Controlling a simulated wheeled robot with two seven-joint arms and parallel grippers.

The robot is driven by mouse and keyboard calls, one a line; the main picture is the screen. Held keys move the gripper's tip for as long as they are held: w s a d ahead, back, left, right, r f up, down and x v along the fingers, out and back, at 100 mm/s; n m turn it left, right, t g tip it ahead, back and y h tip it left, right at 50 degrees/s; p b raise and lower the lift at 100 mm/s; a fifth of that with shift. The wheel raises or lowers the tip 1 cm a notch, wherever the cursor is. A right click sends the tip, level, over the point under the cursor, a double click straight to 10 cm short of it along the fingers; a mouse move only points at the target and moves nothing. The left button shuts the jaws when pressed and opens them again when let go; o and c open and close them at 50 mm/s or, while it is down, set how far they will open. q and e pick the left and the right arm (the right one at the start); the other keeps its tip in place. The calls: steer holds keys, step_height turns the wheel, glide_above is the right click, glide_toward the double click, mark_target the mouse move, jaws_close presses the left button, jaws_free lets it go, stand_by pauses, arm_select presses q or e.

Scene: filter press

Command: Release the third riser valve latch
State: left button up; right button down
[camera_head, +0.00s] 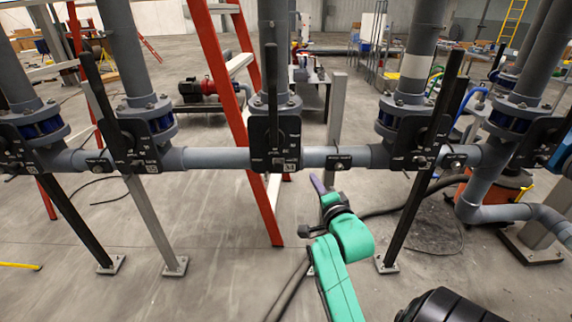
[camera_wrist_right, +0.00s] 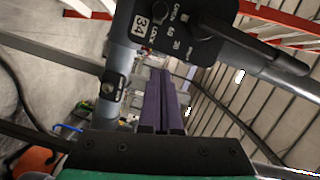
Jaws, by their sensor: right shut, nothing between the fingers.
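The third riser valve (camera_head: 275,150) is a dark plate on the middle grey riser, with a black lever (camera_head: 271,85) standing upright in front of the pipe. My right gripper (camera_head: 317,184) is below and to the right of this plate, under the horizontal pipe, and apart from it. In the right wrist view the purple fingers (camera_wrist_right: 165,100) are together and empty. Beyond them, a black valve plate (camera_wrist_right: 182,28) shows the number 34 and the words LOCK and OPEN. The latch itself is hard to make out. My left gripper is not in view.
Similar valves stand on the risers to the left (camera_head: 140,140) and right (camera_head: 412,145). A grey horizontal pipe (camera_head: 212,158) joins them. A red ladder (camera_head: 222,90) stands behind the middle riser. Slanted support posts reach the floor. Open concrete floor (camera_head: 200,270) lies below.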

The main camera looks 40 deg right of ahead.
mark_target(278, 163)
steer(key=w+p, duration=0.1)
steer(key=w, duration=0.3)
steer(key=w+d+f+p, duration=0.1)
steer(key=w, duration=0.3)
steer(key=w+f+p, duration=0.1)
steer(key=w, duration=0.3)
steer(key=shift+w+d, duration=0.1)
steer(key=shift+d, duration=0.2)
steer(key=shift+w+a, duration=0.15)
steer(key=shift+a, duration=0.25)
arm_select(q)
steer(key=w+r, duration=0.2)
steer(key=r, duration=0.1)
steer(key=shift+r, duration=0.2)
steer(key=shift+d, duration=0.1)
arm_select(e)
steer(key=shift+d, duration=0.1)
